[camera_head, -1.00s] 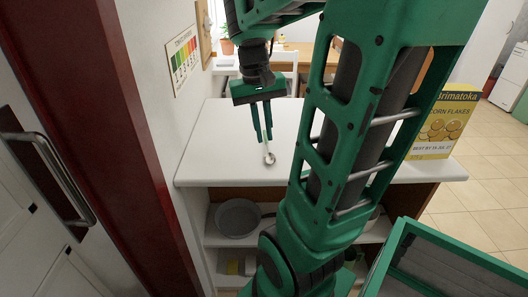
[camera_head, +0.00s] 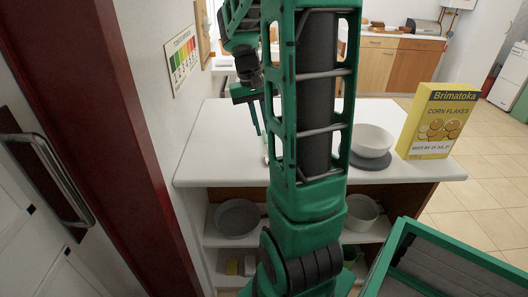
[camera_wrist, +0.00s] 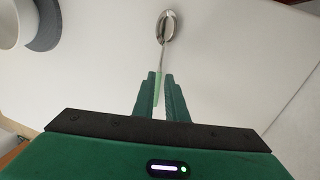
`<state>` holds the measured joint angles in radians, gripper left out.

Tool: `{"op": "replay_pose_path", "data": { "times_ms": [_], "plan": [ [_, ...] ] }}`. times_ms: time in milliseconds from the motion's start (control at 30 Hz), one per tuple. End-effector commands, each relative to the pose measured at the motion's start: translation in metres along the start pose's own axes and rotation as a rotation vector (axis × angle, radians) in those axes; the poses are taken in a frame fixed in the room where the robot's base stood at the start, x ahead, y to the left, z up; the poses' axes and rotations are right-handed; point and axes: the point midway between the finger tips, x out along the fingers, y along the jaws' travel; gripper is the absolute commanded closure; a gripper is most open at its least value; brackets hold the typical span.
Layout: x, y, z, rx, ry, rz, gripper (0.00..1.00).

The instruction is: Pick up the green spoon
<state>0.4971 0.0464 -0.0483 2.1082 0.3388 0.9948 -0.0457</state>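The spoon (camera_wrist: 167,27) has a shiny metal bowl and a green handle and lies on the white countertop. In the wrist view its bowl points away from my gripper (camera_wrist: 160,75). The green handle runs back between the two fingers, nearer the left one. The fingers are apart with a narrow gap, and I see no clear grip on the handle. In the head view my arm hides most of the spoon and part of my gripper.
A white bowl (camera_head: 373,138) stands on a grey plate (camera_head: 372,159) on the counter (camera_head: 215,140). A yellow corn flakes box (camera_head: 440,122) stands at the right edge. Pans and bowls sit on the shelf below. A wall (camera_head: 160,120) is close on the left.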

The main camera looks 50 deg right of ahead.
Motion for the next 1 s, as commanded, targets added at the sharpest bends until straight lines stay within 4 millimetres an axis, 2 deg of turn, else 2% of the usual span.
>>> {"op": "replay_pose_path", "data": {
  "times_ms": [200,367,633,700,1000],
  "plan": [
    [0.031,0.0,0.001,0.001,-0.005,0.001,0.88],
    [0.045,0.0,0.001,0.0,-0.003,0.0,0.88],
    [0.047,-0.001,0.0,0.0,-0.002,0.0,0.88],
    [0.047,-0.001,0.001,0.0,-0.002,0.0,1.0],
    [0.047,-0.001,0.001,0.0,-0.002,0.0,1.0]
  ]
}}
